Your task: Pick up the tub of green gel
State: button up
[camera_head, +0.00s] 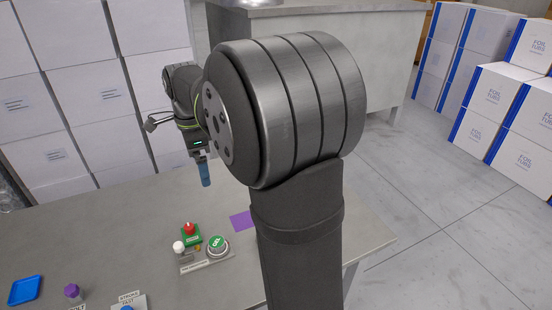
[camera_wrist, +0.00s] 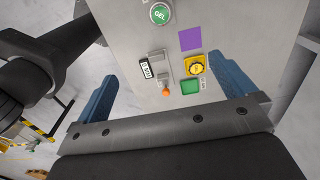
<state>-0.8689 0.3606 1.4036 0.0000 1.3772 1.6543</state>
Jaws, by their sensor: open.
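The tub of green gel (camera_head: 217,245) shows in the head view as a round grey-rimmed tub with a green top, on the grey table near the front. In the wrist view the tub (camera_wrist: 160,14) is at the top edge, its green face marked "GEL". My gripper (camera_head: 205,174) has blue fingers pointing down over the far part of the table, apart from the tub. In the wrist view my gripper (camera_wrist: 163,70) is open with nothing between its fingers. My own arm covers the right middle of the head view.
A blue tray (camera_head: 24,290) and a purple-capped item (camera_head: 72,291) are at front left. The wrist view shows a yellow button (camera_wrist: 196,66) and orange-knobbed lever (camera_wrist: 166,91).

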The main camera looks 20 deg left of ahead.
jog(key=c, duration=0.6)
jog(key=n+h, duration=0.1)
jog(key=n, duration=2.4)
send_over(216, 242)
jog(key=f, duration=2.5)
jog(key=shift+w+a+f, duration=0.1)
jog(key=shift+w+a, duration=0.05)
jog(key=shift+a, duration=0.05)
jog(key=shift+d+f, duration=0.15)
jog(key=shift+f, duration=2.85)
